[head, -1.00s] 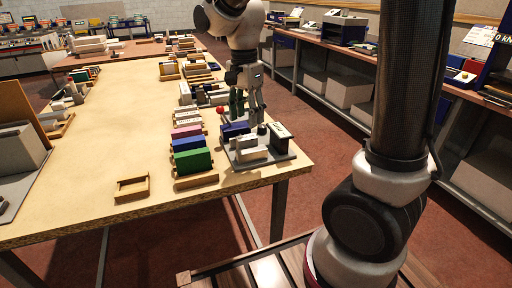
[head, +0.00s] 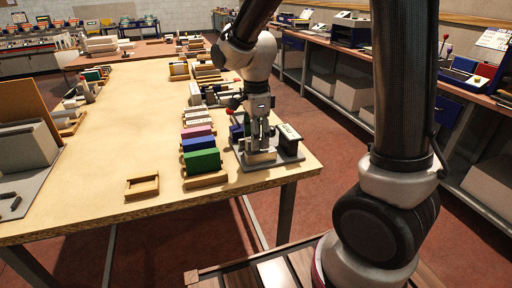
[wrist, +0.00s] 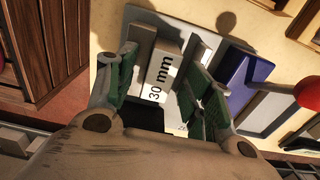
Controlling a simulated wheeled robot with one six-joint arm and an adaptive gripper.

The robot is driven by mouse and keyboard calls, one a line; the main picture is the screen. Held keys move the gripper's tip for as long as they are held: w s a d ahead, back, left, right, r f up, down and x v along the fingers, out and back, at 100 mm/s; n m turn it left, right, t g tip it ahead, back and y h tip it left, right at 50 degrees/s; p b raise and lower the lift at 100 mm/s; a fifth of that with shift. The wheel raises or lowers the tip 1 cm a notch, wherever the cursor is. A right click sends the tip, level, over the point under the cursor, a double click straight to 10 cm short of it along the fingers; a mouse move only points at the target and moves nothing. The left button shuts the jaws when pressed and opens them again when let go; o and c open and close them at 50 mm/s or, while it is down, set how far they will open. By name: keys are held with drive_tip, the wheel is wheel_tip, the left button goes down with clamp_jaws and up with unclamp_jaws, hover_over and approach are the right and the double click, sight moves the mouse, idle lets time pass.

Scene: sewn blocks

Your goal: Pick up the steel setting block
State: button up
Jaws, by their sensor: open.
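A pale grey block with a "30 mm" label (wrist: 160,75), which looks like the steel setting block, lies between the fingers of my gripper (wrist: 164,64) in the wrist view. The fingers have green pads and stand apart, with a gap visible beside the block. In the head view my gripper (head: 259,143) points down over a grey plate (head: 240,164) at the table's near right corner. A pale block (head: 262,158) shows just below the fingers there. Contact with the pads cannot be made out.
A dark block with a white top (head: 289,140) stands right of my gripper on the plate. A blue block (wrist: 247,77) and a red ball (wrist: 309,92) are close by. Green, blue and pink blocks in a wooden rack (head: 203,162) stand left. An empty wooden tray (head: 142,186) lies further left.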

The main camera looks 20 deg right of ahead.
drive_tip(key=shift+c, duration=0.4)
clamp_jaws()
